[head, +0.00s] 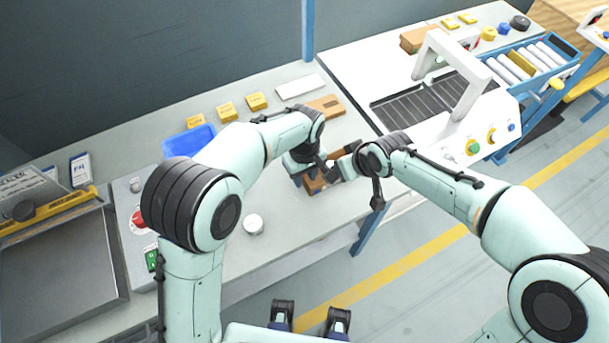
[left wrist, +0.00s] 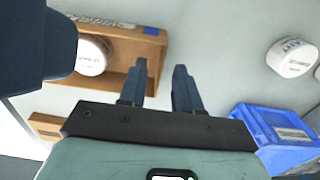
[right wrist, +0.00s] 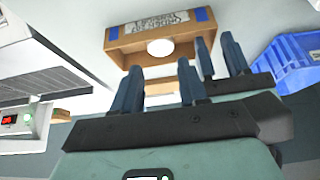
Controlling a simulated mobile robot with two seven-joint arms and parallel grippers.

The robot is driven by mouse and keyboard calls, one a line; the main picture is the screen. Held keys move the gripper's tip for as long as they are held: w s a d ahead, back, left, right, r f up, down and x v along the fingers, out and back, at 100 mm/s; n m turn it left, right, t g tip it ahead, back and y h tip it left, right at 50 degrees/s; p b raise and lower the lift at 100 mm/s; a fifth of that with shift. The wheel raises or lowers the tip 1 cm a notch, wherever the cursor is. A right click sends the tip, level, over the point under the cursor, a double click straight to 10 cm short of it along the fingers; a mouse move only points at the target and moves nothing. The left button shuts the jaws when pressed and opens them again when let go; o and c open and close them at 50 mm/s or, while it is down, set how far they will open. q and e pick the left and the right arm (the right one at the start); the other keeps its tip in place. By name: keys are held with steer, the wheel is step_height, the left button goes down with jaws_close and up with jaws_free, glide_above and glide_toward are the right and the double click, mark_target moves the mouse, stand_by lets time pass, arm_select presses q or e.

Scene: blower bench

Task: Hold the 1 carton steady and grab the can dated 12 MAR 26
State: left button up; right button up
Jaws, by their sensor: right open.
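The brown carton (head: 315,187) stands near the bench's front edge, partly hidden by my grippers. In the right wrist view the carton (right wrist: 142,46) shows blue corner tape and an upside-down label. A white can (left wrist: 92,56) sits inside it; its print is too small to read. Another white can (head: 253,224) stands on the bench left of the carton; in the left wrist view this second can (left wrist: 291,58) has blurred print. My left gripper (left wrist: 160,66) is open, its fingers near the carton's side wall. My right gripper (right wrist: 160,66) is open and empty, facing the carton's open side.
A blue bin (head: 188,141) and several yellow blocks (head: 226,112) are behind the carton. A brown board (head: 326,106) lies at the back. A white arched machine (head: 455,80) stands right. A panel with a red button (head: 138,219) is left. My two grippers are close together.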

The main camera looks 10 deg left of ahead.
arm_select(q)
steer(key=shift+f, duration=0.5)
jaws_close()
arm_select(e)
steer(key=shift+o, duration=0.3)
